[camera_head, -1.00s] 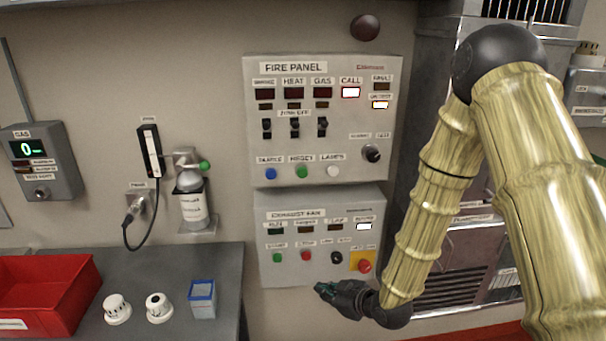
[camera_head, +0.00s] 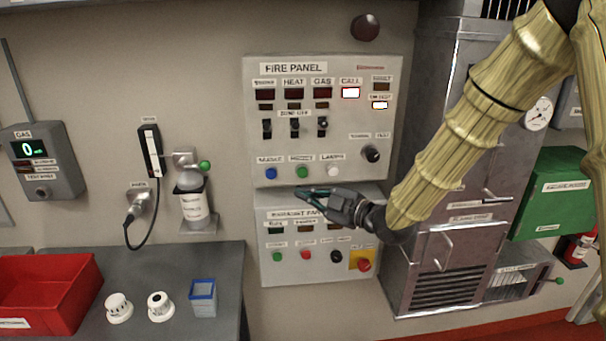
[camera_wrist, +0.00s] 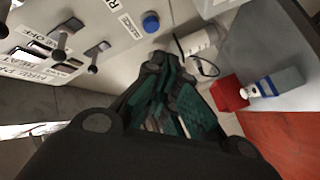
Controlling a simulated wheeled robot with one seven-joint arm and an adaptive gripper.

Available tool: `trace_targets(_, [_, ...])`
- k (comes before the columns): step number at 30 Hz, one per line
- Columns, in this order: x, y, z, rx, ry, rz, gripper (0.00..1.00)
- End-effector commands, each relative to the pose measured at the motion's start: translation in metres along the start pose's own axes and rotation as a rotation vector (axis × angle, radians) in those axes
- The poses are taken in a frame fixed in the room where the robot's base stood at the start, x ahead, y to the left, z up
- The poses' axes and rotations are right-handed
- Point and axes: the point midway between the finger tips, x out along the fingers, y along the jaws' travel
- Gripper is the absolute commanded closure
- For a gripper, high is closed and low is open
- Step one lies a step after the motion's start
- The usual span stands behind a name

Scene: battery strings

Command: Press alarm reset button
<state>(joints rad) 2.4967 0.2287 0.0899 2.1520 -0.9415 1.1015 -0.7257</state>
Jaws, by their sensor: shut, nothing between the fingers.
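The fire panel (camera_head: 335,140) is a grey wall box with a row of buttons along its lower edge. The green reset button (camera_head: 302,171) sits between a blue button (camera_head: 270,173) and a white button (camera_head: 333,171). My gripper (camera_head: 302,192) is shut and empty, with its tips just below the green button in the picture. I cannot tell the gap in depth. In the wrist view, my gripper's dark green fingers (camera_wrist: 168,72) point toward the panel's lower edge. The blue button (camera_wrist: 151,22) shows there, and I cannot make out the green one.
The exhaust fan panel (camera_head: 285,267) is directly below, partly hidden by my gripper, with its own buttons and a red stop button (camera_head: 364,265). Left are a gas cylinder (camera_head: 193,204) on a bracket and a bench with a red bin (camera_head: 75,290). A metal cabinet (camera_head: 450,255) stands right.

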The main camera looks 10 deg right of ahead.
Motion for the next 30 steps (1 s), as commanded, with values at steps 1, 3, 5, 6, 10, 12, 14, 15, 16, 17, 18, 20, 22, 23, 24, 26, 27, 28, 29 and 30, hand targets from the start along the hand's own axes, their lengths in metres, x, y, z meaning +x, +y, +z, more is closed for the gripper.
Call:
trace_targets(1, [0.0, 0.0, 0.0, -0.001, 0.001, 0.0, 1.0])
trace_targets(3, [0.0, 0.0, 0.0, -0.001, 0.001, 0.0, 1.0])
trace_targets(5, [0.0, 0.0, 0.0, 0.0, 0.0, 0.0, 1.0])
trace_targets(6, [0.0, 0.0, 0.0, 0.0, 0.0, 0.0, 1.0])
trace_targets(10, [0.001, 0.001, 0.001, 0.0, 0.0, 0.0, 1.0])
trace_targets(12, [0.002, 0.002, 0.002, 0.0, 0.0, 0.001, 1.0])
trace_targets(14, [0.005, 0.004, 0.003, 0.0, -0.001, 0.001, 1.0])
trace_targets(15, [0.007, 0.006, 0.005, 0.001, -0.001, 0.001, 1.0])
trace_targets(16, [0.009, 0.007, 0.006, 0.001, -0.001, 0.0, 1.0])
trace_targets(17, [0.011, 0.009, 0.008, 0.001, -0.001, 0.0, 1.0])
trace_targets(18, [0.014, 0.011, 0.01, 0.0, -0.001, 0.001, 1.0])
trace_targets(20, [0.018, 0.014, 0.013, 0.0, -0.001, 0.001, 1.0])
trace_targets(22, [0.024, 0.019, 0.017, 0.0, -0.001, 0.002, 1.0])
trace_targets(23, [0.026, 0.02, 0.019, 0.001, -0.001, 0.001, 1.0])
trace_targets(24, [0.029, 0.022, 0.021, 0.001, -0.001, 0.001, 1.0])
trace_targets(26, [0.034, 0.026, 0.025, 0.001, -0.002, 0.001, 1.0])
trace_targets(27, [0.037, 0.028, 0.027, 0.0, -0.001, 0.0, 1.0])
trace_targets(28, [0.04, 0.03, 0.029, 0.0, -0.001, 0.001, 1.0])
trace_targets(29, [0.042, 0.031, 0.03, 0.0, -0.001, 0.0, 1.0])
trace_targets(30, [0.045, 0.032, 0.033, 0.0, -0.001, 0.0, 1.0])
